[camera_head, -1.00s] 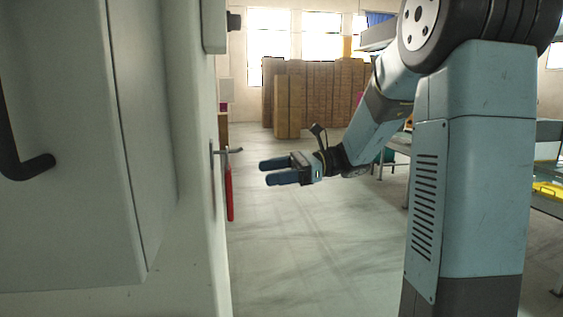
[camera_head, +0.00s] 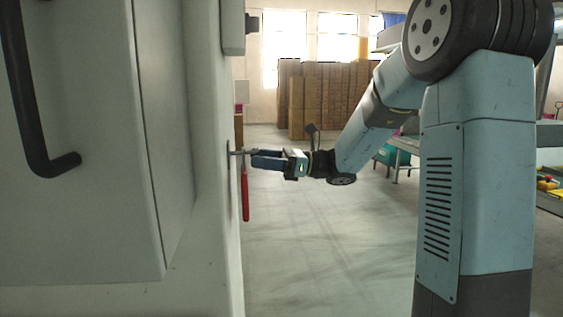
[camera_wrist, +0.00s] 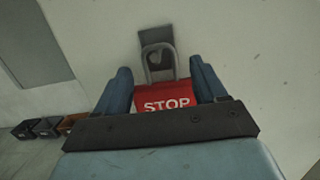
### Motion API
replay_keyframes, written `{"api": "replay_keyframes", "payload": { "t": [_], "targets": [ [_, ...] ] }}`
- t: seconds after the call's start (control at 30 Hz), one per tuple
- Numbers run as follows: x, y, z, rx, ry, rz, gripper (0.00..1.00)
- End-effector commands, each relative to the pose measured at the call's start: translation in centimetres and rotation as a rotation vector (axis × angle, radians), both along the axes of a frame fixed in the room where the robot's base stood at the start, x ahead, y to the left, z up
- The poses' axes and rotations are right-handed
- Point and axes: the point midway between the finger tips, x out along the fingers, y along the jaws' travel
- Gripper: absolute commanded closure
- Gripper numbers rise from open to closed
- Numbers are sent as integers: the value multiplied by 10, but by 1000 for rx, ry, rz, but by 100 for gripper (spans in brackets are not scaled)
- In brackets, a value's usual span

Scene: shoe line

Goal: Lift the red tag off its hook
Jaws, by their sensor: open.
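The red tag (camera_head: 245,193) hangs edge-on from a metal hook (camera_head: 237,152) on the side of the pale cabinet. In the wrist view the red tag (camera_wrist: 166,99) shows the word "STOP", and its grey loop hangs over the hook (camera_wrist: 155,58) on a dark backing plate. My gripper (camera_head: 255,159) is level with the hook, close to the cabinet side. In the wrist view my gripper (camera_wrist: 162,80) is open, with one blue finger on each side of the tag. The lower part of the tag is hidden behind the gripper body.
The pale cabinet (camera_head: 75,200) with a black handle (camera_head: 45,165) fills the left side. Brown stacks (camera_head: 325,95) stand at the back. A workbench (camera_head: 405,145) is behind my arm at the right. The floor (camera_head: 320,240) below my gripper is clear.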

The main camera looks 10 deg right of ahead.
Motion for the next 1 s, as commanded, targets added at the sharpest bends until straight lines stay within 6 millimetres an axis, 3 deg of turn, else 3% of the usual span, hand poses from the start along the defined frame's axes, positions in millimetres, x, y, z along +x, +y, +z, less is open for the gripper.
{"api": "replay_keyframes", "payload": {
  "t": [0.3,0.73,1.0],
  "targets": [
    [1,38,6,-1,0,1,29],
    [2,46,7,0,0,-1,29],
    [2,45,7,0,0,-1,53]
  ]
}}
